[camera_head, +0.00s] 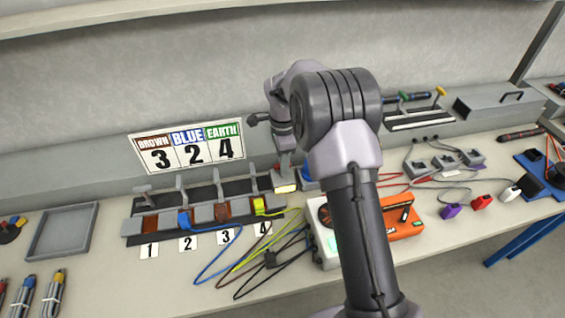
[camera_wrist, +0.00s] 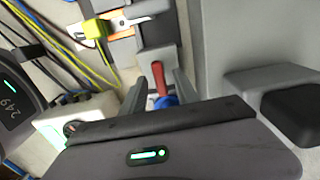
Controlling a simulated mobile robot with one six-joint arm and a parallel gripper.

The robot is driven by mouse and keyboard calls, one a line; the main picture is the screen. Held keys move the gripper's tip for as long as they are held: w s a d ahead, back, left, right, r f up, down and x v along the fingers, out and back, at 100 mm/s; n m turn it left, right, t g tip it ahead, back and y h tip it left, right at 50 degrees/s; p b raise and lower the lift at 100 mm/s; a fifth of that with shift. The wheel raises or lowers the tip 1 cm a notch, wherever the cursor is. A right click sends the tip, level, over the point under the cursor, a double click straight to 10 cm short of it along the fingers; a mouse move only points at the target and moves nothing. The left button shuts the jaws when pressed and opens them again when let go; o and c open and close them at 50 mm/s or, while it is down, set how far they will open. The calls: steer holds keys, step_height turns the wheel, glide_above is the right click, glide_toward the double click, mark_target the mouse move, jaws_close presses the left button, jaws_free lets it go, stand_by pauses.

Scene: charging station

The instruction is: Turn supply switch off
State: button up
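In the wrist view a small red lever handle (camera_wrist: 158,82), which looks like the supply switch, stands between the two fingers of my gripper (camera_wrist: 160,90). The fingers are apart, with a gap on each side of the handle. A blue part (camera_wrist: 166,101) shows just below the handle, partly hidden by my gripper body. In the head view my gripper (camera_head: 284,163) points down at the right end of the row of grey switches (camera_head: 204,213). My arm hides much of this spot there, and the lever's position is hard to tell.
Left of my gripper are numbered switch slots with yellow, blue and brown cables. A sign (camera_head: 187,148) stands behind them. An empty grey tray (camera_head: 62,231) lies at the left.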

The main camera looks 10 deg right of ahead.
jaws_close()
steer(key=shift+r+n, duration=0.1)
steer(key=shift+n, duration=0.2)
steer(key=n+p, duration=0.2)
steer(key=n, duration=0.1)
steer(key=shift+r+n+p, duration=0.1)
steer(key=shift+n+p, duration=0.2)
steer(key=shift+p, duration=0.1)
steer(key=n+p, duration=0.2)
steer(key=n, duration=0.2)
steer(key=shift+n, duration=0.3)
steer(key=n+p, duration=0.2)
steer(key=n, duration=0.2)
steer(key=shift+n+p, duration=0.8)
steer(key=shift+n, duration=1.7)
